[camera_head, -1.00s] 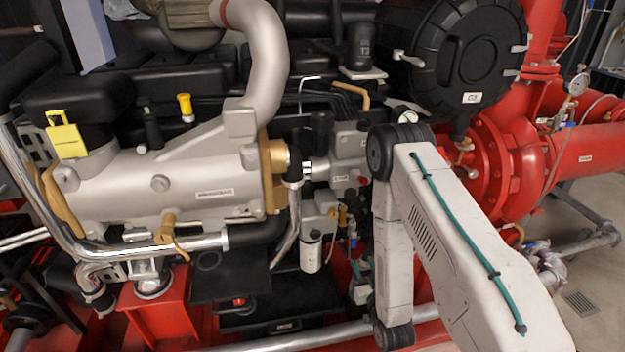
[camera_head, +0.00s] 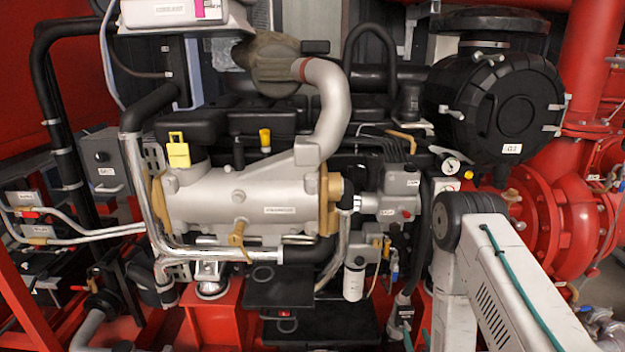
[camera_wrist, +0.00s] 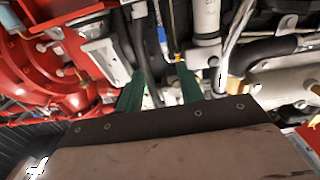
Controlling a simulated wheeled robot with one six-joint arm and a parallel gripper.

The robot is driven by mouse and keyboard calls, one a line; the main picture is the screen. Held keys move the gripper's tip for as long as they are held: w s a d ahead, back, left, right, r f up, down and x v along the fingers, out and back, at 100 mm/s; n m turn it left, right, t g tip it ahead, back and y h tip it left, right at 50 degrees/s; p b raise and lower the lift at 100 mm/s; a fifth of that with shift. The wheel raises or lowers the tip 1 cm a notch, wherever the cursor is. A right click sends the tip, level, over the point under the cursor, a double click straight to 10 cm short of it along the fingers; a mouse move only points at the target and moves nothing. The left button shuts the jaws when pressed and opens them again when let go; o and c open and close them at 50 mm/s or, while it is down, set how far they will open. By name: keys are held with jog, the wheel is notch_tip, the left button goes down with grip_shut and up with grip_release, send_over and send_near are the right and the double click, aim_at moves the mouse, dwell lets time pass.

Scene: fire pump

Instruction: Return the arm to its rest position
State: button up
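My white arm (camera_head: 505,283) shows at the lower right of the head view, with its dark rounded joint (camera_head: 468,213) in front of the pump and engine. A pale link hangs down from this joint and runs off the bottom edge. My gripper (camera_wrist: 162,85) is out of the head view. In the wrist view its two green fingers stand apart with nothing seen held between them. Engine pipes and hoses show beyond them. I cannot tell whether the fingertips touch anything.
The grey engine manifold (camera_head: 240,203) fills the middle of the head view. A black round housing (camera_head: 497,103) is above my arm, and the red pump casing (camera_head: 560,205) is to its right. A white filter (camera_head: 353,283) hangs left of my arm.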

jog(key=s+f+g, duration=0.4)
jog(key=f+g, duration=0.4)
jog(key=f, duration=0.3)
jog(key=s+r+g, duration=0.3)
jog(key=s+r, duration=0.5)
jog(key=r, duration=0.9)
jog(key=s+r+g, duration=0.2)
jog(key=s+r, duration=0.7)
jog(key=r, duration=0.8)
jog(key=s+a+r+g, duration=0.1)
jog(key=s+r+g, duration=0.2)
jog(key=s+r, duration=0.6)
notch_tip(320, 180, up, 8)
jog(key=shift+f+g, duration=0.1)
jog(key=shift+g, duration=0.2)
